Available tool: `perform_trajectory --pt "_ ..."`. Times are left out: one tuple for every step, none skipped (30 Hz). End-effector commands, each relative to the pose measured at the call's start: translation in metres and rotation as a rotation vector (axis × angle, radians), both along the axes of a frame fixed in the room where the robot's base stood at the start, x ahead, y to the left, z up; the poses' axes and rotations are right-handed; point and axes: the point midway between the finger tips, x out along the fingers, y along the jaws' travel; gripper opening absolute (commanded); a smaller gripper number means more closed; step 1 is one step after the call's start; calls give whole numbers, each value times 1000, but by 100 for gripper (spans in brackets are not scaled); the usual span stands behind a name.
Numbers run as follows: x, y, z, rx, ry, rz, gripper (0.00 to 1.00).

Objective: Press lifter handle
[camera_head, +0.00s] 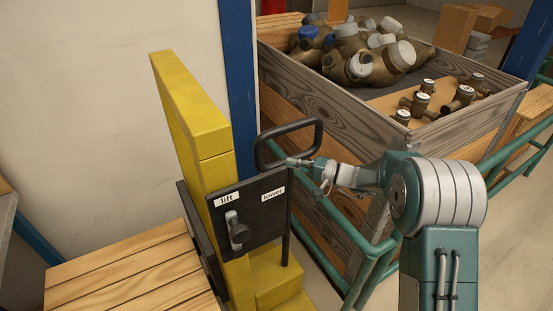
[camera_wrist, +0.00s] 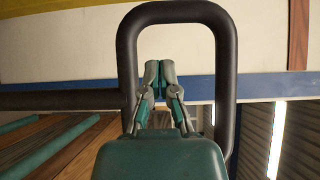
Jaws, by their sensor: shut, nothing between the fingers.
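The lifter handle (camera_head: 318,138) is a black rounded loop on a bar, beside the yellow post (camera_head: 190,110). Below it is a black panel (camera_head: 255,229) with "lift" and "lower" labels and a grey lever (camera_head: 237,232) under the "lift" label. My gripper (camera_head: 290,161) is at the lower side of the loop in the head view. In the wrist view the shut fingertips (camera_wrist: 160,66) show inside the outline of the loop (camera_wrist: 228,80). Nothing is between the fingers. I cannot tell whether they touch the handle.
A wooden crate (camera_head: 350,120) with brass meters (camera_head: 370,55) stands behind my arm. Green rails (camera_head: 335,235) run in front of it. A wooden slatted surface (camera_head: 130,275) is at the lower left. A blue post (camera_head: 238,80) stands behind the handle.

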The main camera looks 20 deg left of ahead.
Motion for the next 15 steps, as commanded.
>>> perform_trajectory --pt "-1 9 0 0 0 4 0" --pt "-1 14 -1 0 1 4 0" --pt "-1 21 -1 -1 0 4 0" --pt "-1 27 -1 -1 0 5 0" --pt "-1 33 -1 0 0 5 0" --pt "-1 40 0 0 -1 4 0" --pt "-1 46 0 0 -1 4 0" --pt "-1 51 0 0 -2 5 0" --pt "-1 58 -1 0 -1 4 0" --pt "-1 63 -1 0 -1 4 0" --pt "-1 68 -1 0 -1 3 0" --pt "0 73 -1 0 -1 3 0" --pt "0 76 0 0 -1 3 0" --pt "0 80 0 1 -1 3 0" --pt "0 83 0 1 -1 3 0"
